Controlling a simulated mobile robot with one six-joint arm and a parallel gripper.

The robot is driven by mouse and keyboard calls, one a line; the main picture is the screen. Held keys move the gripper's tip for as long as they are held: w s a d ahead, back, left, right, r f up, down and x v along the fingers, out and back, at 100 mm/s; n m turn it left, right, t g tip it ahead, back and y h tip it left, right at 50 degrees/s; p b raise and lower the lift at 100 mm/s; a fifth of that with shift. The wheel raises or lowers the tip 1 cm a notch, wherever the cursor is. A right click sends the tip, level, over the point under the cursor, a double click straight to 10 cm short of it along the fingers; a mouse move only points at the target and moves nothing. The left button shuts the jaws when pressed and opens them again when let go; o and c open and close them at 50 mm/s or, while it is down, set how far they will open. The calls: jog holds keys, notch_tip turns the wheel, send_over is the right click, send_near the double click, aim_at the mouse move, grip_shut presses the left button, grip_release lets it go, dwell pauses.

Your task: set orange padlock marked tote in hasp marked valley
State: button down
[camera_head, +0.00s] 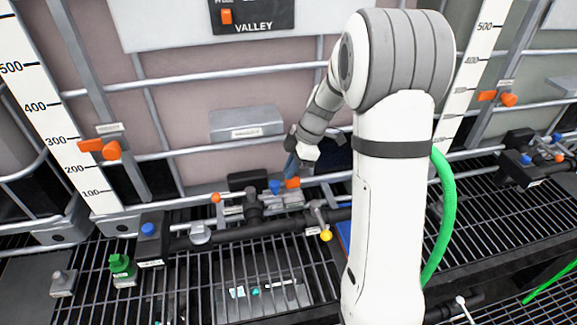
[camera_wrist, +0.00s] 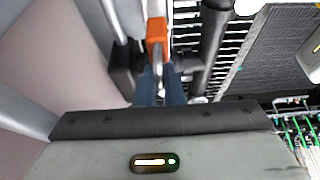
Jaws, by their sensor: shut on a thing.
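An orange padlock (camera_head: 292,183) is at the tips of my gripper (camera_head: 291,165), just above the valve manifold. The wrist view shows its orange body (camera_wrist: 156,30) beyond the two blue fingers (camera_wrist: 158,90), with a grey metal part between them. My gripper is shut on it. No tote marking is readable on the padlock. A dark plate marked VALLEY (camera_head: 258,12) with a small orange shape hangs high on the tank cage. I cannot make out a hasp marked valley. Whether the padlock touches the manifold is unclear.
Black manifold pipe (camera_head: 225,234) runs along the grating, with a yellow-knobbed lever (camera_head: 326,235) and a blue knob (camera_head: 148,229). A grey box (camera_head: 245,124) is on the cage behind. A green fitting (camera_head: 121,265) stands at left. Cage bars (camera_head: 200,79) cross behind my arm.

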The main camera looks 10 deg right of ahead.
aim_at(291, 183)
jog(key=shift+f+b, duration=3.15)
jog(key=c, duration=1.5)
grip_release()
jog(key=shift+r, duration=0.1)
jog(key=v, duration=0.7)
jog(key=shift+d+r+b, duration=0.2)
jog(key=shift+r+b, duration=0.15)
